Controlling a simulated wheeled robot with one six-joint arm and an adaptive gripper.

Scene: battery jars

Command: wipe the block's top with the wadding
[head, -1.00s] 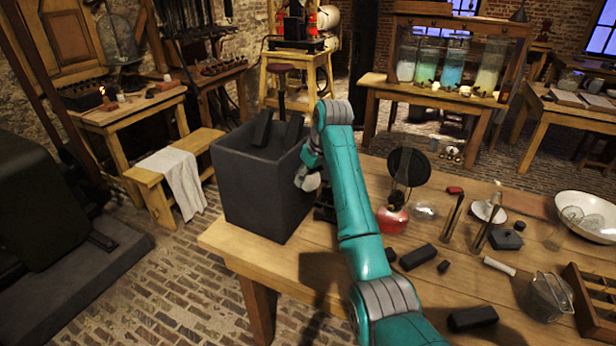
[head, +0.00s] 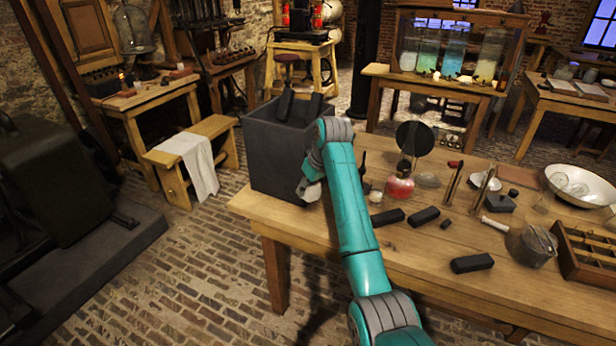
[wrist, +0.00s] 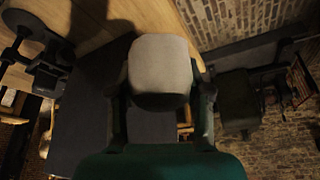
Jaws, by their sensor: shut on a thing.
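My gripper (wrist: 160,92) is shut on a pale, rounded pad, which looks like the wadding (wrist: 160,62), in the wrist view. In the head view the wadding (head: 309,191) shows as a pale patch left of my wrist, in front of the lower right of a dark grey open box; whether they touch cannot be told. My arm hides most of the gripper there. Several dark blocks lie on the table: a long one (head: 387,217), another beside it (head: 424,216), one nearer the front edge (head: 472,263) and a squarer one (head: 499,202). Which is the task's block is unclear.
The dark box (head: 278,160) with dark slabs stands at the left end of the wooden table (head: 420,262). A red-based glass lamp (head: 399,188), round dark disc (head: 414,138), metal pot (head: 531,246), white bowl (head: 583,187) and wooden rack (head: 587,253) crowd its right. Brick floor lies open to the left.

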